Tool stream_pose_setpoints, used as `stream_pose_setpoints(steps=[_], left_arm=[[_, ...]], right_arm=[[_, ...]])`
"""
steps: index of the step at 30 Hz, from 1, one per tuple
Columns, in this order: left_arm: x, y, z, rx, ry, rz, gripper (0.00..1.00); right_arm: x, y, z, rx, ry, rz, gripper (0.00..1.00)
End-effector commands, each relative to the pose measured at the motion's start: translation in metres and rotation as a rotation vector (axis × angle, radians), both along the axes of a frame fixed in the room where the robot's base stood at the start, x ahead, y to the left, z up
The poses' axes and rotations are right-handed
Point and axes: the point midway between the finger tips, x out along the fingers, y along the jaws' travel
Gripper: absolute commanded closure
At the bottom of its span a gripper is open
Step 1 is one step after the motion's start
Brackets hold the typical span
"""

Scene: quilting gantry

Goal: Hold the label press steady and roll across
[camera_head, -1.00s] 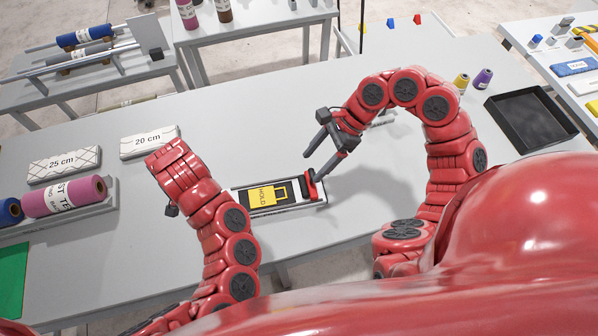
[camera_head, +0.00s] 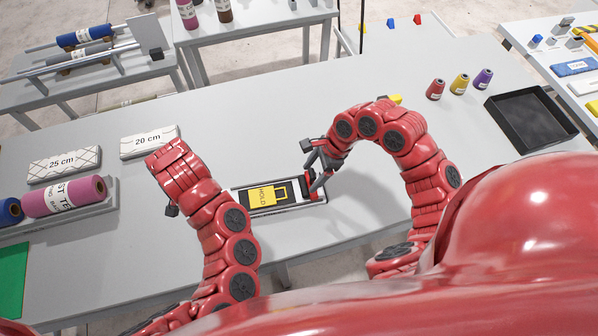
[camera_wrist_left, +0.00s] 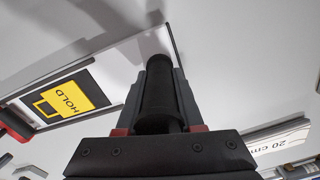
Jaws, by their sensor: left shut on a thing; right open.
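The label press (camera_head: 290,206) lies flat on the grey table, with a yellow HOLD plate (camera_head: 262,196) on its bed and a red part (camera_head: 316,189) at its right end. In the left wrist view the HOLD plate (camera_wrist_left: 72,98) shows at left. My left gripper (camera_wrist_left: 160,85) is shut on a black cylindrical grip (camera_wrist_left: 158,88); in the head view its jaws are mostly hidden by my arm. My right gripper (camera_head: 313,166) is open at the press's right end, its fingers close to the red part; contact cannot be told.
Boards marked 25 cm (camera_head: 64,165) and 20 cm (camera_head: 149,142) lie at left, near a pink roll (camera_head: 64,197). Several thread cones, including a red one (camera_head: 435,90), and a black tray (camera_head: 531,120) are at right.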

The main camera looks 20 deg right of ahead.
Motion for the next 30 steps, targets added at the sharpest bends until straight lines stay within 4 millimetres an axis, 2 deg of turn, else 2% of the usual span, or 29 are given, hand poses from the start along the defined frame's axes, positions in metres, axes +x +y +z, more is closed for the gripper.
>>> stream_pose_setpoints(steps=[8,20,30], left_arm=[[-0.0035,-0.0012,-0.004,-0.001,0.011,-0.003,1.0],[-0.0036,-0.0011,-0.0041,-0.001,0.012,-0.002,1.0],[-0.0037,-0.0011,-0.0041,-0.001,0.012,-0.001,1.0]], right_arm=[[0.0002,0.0009,-0.0022,0.001,-0.001,0.001,0.27],[0.0,0.0011,-0.0021,0.001,0.0,0.001,0.99],[-0.0001,0.0013,-0.002,0.002,-0.001,0.002,1.0]])
